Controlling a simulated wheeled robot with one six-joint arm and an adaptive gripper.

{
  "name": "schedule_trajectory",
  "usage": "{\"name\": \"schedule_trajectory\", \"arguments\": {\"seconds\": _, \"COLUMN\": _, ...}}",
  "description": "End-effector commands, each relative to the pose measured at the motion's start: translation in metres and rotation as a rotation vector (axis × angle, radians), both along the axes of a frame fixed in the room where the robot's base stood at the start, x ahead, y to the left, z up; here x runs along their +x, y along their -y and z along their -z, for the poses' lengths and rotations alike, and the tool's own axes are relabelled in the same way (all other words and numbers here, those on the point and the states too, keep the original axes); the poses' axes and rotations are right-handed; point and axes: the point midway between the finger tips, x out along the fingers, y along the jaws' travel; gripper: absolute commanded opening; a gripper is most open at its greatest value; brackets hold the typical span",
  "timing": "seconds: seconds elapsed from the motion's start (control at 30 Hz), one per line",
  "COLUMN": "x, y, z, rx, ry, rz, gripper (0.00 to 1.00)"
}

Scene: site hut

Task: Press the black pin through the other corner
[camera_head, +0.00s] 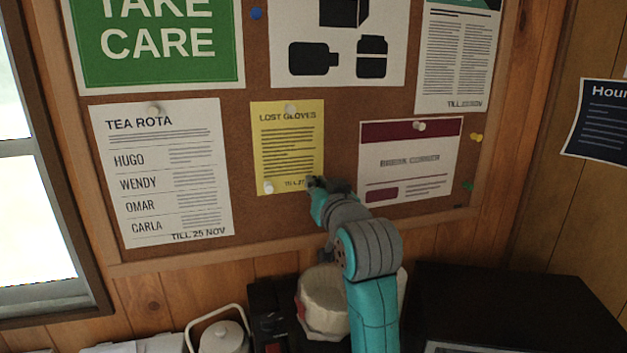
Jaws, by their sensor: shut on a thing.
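The yellow LOST GLOVES notice (288,145) hangs on the cork board (245,215). One white pin (290,109) is at its top middle and another white pin (268,187) is at its lower left corner. My gripper (315,182) is at the notice's lower right corner, covering that corner and the end of its date line. It is shut on a small dark thing, which I take to be the black pin. The pin is mostly hidden by the fingers, and I cannot tell whether its tip touches the paper.
The TEA ROTA sheet (160,190) hangs to the left and the BREAK CORNER notice (410,160) close on the right. Loose blue (256,14), yellow (476,137) and green (468,186) pins sit in the cork. A white kettle-like pot (222,336) and dark box (510,305) stand below.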

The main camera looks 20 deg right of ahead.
Motion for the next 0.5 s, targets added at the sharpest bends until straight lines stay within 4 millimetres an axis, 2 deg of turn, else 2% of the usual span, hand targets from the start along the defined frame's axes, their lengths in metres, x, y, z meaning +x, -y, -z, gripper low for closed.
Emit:
{"name": "schedule_trajectory", "arguments": {"seconds": 0.07, "x": 0.0001, "y": 0.0000, "z": 0.0002, "rx": 0.000, "ry": 0.000, "rz": 0.000, "gripper": 0.05}}
{"name": "schedule_trajectory", "arguments": {"seconds": 0.1, "x": 0.0001, "y": 0.0000, "z": 0.0002, "rx": 0.000, "ry": 0.000, "rz": 0.000, "gripper": 0.20}}
{"name": "schedule_trajectory", "arguments": {"seconds": 0.2, "x": 0.0001, "y": 0.0000, "z": 0.0002, "rx": 0.000, "ry": 0.000, "rz": 0.000, "gripper": 0.45}}
{"name": "schedule_trajectory", "arguments": {"seconds": 0.5, "x": -0.0008, "y": 0.0000, "z": 0.0001, "rx": 0.000, "ry": 0.000, "rz": 0.000, "gripper": 0.45}}
